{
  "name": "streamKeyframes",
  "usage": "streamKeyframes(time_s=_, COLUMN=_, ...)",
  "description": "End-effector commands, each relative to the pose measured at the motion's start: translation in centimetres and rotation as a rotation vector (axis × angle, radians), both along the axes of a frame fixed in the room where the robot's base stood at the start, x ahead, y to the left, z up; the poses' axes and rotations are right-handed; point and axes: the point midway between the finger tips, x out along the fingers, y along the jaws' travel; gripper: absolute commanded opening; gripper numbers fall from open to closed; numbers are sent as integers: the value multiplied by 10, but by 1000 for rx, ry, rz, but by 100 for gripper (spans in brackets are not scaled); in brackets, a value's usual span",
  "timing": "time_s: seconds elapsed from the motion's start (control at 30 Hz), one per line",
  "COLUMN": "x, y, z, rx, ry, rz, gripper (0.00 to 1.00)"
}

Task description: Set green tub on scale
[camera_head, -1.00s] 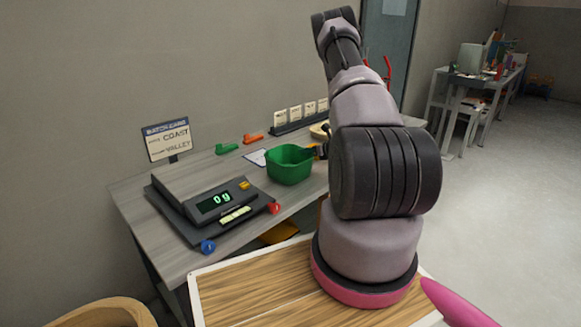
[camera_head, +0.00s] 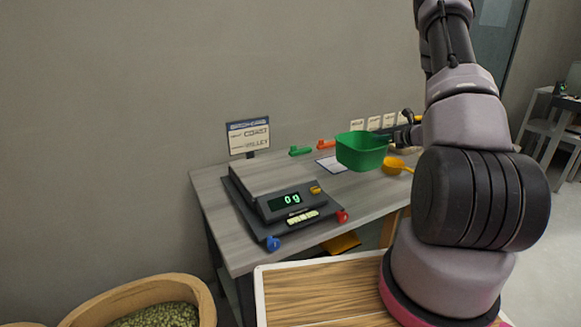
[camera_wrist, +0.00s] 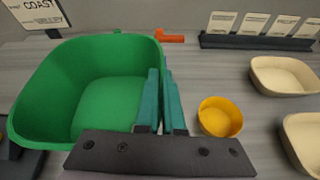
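The green tub (camera_head: 361,150) is in the air above the table, right of the scale, in the head view. In the wrist view the green tub (camera_wrist: 95,85) fills the left side, and it looks empty. My gripper (camera_wrist: 165,100) is shut on the tub's right wall, one finger inside and one outside. In the head view my gripper (camera_head: 404,136) is partly hidden behind the tub and my arm. The scale (camera_head: 284,206) is on the left of the table. Its platform is bare and its display reads 0 g.
A yellow cup (camera_wrist: 220,117) stands on the table right of the tub. A sign (camera_head: 248,137) stands behind the scale. Green (camera_head: 300,151) and orange (camera_head: 326,144) scoops lie at the back. Beige trays (camera_wrist: 285,77) are at right. A basket of pellets (camera_head: 150,305) is at lower left.

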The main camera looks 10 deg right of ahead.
Motion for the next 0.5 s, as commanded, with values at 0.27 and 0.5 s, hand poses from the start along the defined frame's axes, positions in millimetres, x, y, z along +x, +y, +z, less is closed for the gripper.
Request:
streamKeyframes(time_s=0.27, x=21, y=90, z=26, rx=11, ry=-8, rz=92, gripper=0)
streamKeyframes(time_s=0.5, x=26, y=178, z=51, rx=18, ry=-6, rz=186, gripper=0)
